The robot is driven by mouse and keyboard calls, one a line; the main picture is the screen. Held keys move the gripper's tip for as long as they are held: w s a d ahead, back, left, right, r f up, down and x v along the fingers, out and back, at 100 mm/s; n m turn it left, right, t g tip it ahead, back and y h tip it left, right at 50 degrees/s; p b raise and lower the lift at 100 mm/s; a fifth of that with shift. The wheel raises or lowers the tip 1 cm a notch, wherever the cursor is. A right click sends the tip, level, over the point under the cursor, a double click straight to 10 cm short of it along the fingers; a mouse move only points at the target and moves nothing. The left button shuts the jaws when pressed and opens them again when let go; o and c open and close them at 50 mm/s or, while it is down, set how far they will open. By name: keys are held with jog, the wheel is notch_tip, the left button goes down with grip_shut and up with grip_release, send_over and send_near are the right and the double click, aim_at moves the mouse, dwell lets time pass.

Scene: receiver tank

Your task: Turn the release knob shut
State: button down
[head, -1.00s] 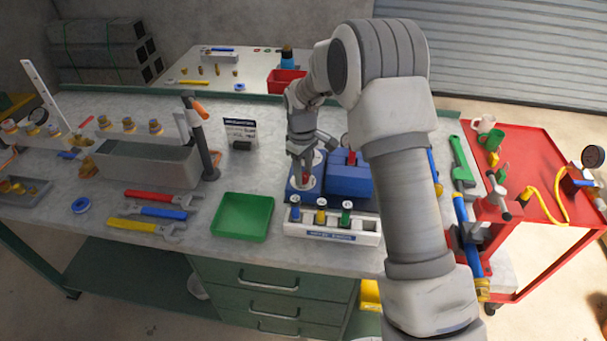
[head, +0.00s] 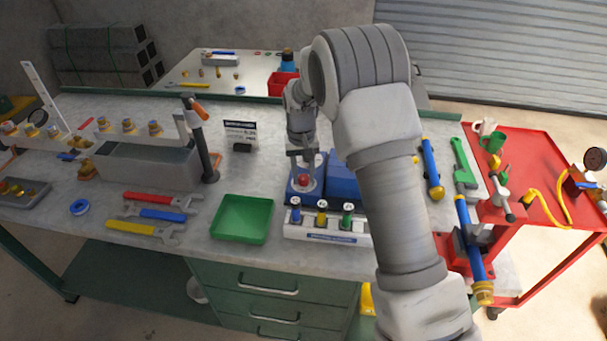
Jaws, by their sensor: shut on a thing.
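A red knob (head: 304,181) sits low on a round pale plate on the front of a blue block (head: 292,197) on the workbench. My gripper (head: 304,171) points down over this knob and is shut on it; the fingers are small and partly blurred in this view. A larger blue box (head: 343,180) is joined on the right, and my arm hides its right part. How far the knob is turned cannot be read from here.
A white rack (head: 328,237) with several coloured cylinders stands just in front. A green tray (head: 243,218) lies to the left. A small sign (head: 240,131) stands behind. Blue pipes (head: 431,168) and a red vise lie right of my arm.

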aim_at(301, 178)
jog(key=shift+m, duration=0.4)
jog(key=c, duration=0.5)
grip_release()
notch_tip(301, 178, up, 18)
jog(key=shift+a+f+p, duration=0.25)
jog(key=shift+a+p, duration=0.05)
jog(key=shift+p, duration=0.15)
